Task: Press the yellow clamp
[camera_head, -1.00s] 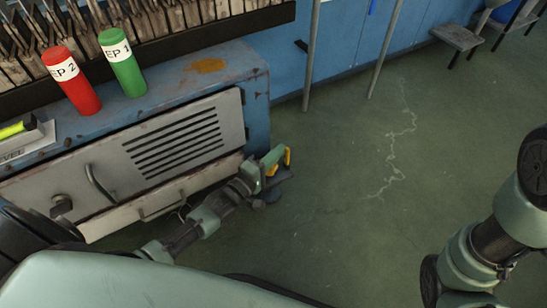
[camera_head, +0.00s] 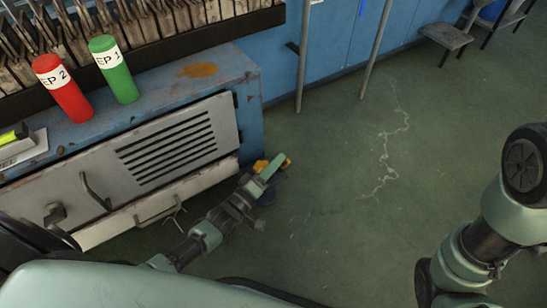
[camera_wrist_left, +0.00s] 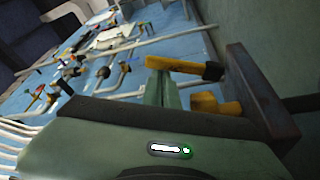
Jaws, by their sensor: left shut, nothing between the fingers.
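The yellow clamp (camera_head: 261,166) is at the right end of the blue bench, low beside its corner, with yellow showing on both sides of my gripper. My left gripper (camera_head: 272,166) is shut and empty, its green fingers lying across the clamp and hiding part of it. In the left wrist view, a yellow bar with a black end (camera_wrist_left: 185,68) lies across the tip of the green fingers (camera_wrist_left: 163,90). A yellow block (camera_wrist_left: 215,103) sits right of the fingers, against a dark plate. Whether the fingers touch the clamp, I cannot tell. My right gripper is out of view.
The blue bench (camera_head: 250,115) carries a red cylinder (camera_head: 62,88) and a green cylinder (camera_head: 115,70). Its louvred front panel (camera_head: 170,150) is beside my left arm. Grey poles (camera_head: 304,60) stand behind.

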